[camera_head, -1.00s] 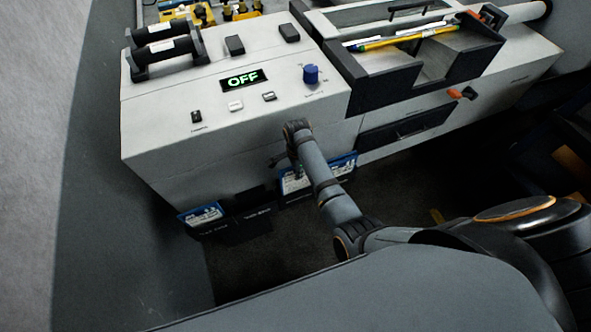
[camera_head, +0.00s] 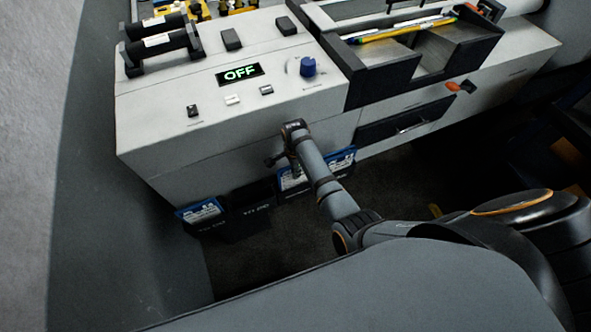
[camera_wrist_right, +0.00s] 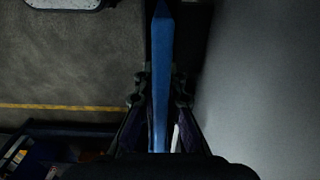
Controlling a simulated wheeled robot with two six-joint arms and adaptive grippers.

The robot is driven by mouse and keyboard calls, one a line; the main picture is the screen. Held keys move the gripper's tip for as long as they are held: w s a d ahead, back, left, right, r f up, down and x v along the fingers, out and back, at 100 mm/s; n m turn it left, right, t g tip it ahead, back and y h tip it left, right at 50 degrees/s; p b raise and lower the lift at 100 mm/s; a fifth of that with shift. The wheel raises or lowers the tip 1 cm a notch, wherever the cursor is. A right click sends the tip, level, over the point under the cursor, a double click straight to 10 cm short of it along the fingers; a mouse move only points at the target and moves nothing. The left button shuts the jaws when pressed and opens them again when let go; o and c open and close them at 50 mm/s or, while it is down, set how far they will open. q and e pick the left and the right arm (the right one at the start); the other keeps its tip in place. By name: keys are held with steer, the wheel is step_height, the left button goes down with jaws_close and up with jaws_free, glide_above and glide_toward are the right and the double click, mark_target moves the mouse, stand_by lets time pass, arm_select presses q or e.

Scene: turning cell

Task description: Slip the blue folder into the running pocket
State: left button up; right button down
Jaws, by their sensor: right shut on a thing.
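A blue folder (camera_head: 342,162) with a white label is at the front of the white machine, low down, partly hidden behind my right arm. My right gripper (camera_wrist_right: 158,97) is shut on it; the right wrist view shows the folder (camera_wrist_right: 160,65) edge-on between the fingers. Dark pockets (camera_head: 249,224) hang low on the machine front, left of the held folder. Their lettering is too small to read surely. Another blue folder (camera_head: 201,212) stands in the leftmost pocket. My left gripper is not in view.
The white machine (camera_head: 165,125) has an OFF display (camera_head: 240,74) and a blue knob (camera_head: 308,67) on top. A dark tray (camera_head: 385,75) with pens is at its right, above a dark drawer (camera_head: 405,122). Dark floor (camera_head: 255,265) lies open in front.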

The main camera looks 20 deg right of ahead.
steer(key=shift+f, duration=0.2)
steer(key=c, duration=0.9)
jaws_free()
steer(key=shift+r, duration=0.1)
